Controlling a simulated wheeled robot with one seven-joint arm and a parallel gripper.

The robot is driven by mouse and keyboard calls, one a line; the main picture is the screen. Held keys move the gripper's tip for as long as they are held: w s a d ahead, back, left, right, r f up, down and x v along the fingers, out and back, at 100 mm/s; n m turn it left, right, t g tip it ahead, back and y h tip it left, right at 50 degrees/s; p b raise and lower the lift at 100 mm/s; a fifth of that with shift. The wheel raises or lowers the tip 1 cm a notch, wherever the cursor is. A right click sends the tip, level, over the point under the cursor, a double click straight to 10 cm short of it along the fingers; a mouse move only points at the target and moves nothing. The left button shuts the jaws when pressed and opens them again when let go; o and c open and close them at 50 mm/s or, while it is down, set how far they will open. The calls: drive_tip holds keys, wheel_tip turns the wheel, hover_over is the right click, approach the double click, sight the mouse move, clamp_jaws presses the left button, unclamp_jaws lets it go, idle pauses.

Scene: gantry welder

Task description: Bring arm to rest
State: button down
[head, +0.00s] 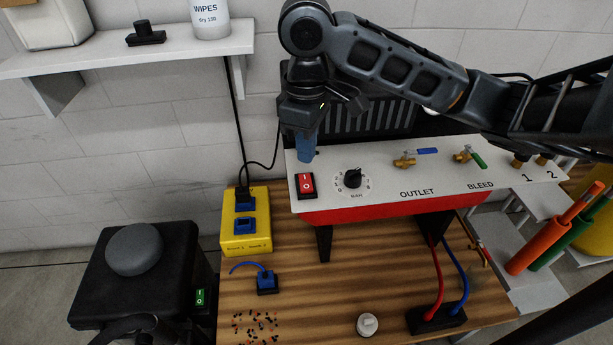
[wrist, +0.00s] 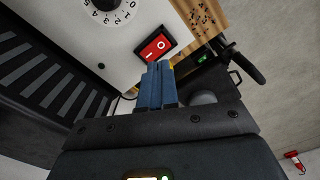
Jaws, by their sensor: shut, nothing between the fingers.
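My gripper (head: 306,149) points down over the left end of the white control panel (head: 400,178). Its blue fingers are together, with nothing between them. The red rocker switch (head: 306,184), marked I and O, lies just below the fingertips in the head view. In the wrist view, my gripper (wrist: 158,68) shows its blue fingers close to the red switch (wrist: 155,45); I cannot tell whether they touch it. My arm reaches in from the right, above the panel.
A black dial (head: 352,178), a blue-handled valve (head: 406,159) and a green-handled valve (head: 466,155) stand on the panel. A yellow socket box (head: 246,240) sits on the wooden bench (head: 310,297). A wall shelf (head: 130,52) holds a wipes tub (head: 211,20). The bench front has some clear room.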

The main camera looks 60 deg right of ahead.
idle(0.4)
drive_tip(key=w+a+r+m+t+y, duration=0.1)
drive_tip(key=w+a+r+t+y, duration=0.3)
drive_tip(key=a, duration=0.6)
drive_tip(key=w+a+r+m+t+y, duration=0.1)
drive_tip(key=w+a+r+t+y, duration=0.1)
drive_tip(key=w+a+t, duration=0.5)
drive_tip(key=w+a+r+m+t+y, duration=0.1)
drive_tip(key=w+a+r+t+y, duration=0.15)
drive_tip(key=a, duration=0.95)
drive_tip(key=s+d+f+m+t+h, duration=0.1)
drive_tip(key=s+f+m+h, duration=0.25)
drive_tip(key=s+f, duration=0.4)
drive_tip(key=s+d+f+m+t+h, duration=0.15)
drive_tip(key=s+f+h, duration=0.3)
drive_tip(key=s, duration=0.65)
drive_tip(key=s+d+n, duration=0.3)
drive_tip(key=s, duration=0.6)
drive_tip(key=s+d+n+g, duration=0.1)
drive_tip(key=s+d+n, duration=0.2)
drive_tip(key=s, duration=0.6)
drive_tip(key=shift+s+d+r, duration=0.15)
drive_tip(key=shift+s+d, duration=0.15)
drive_tip(key=shift+d, duration=0.5)
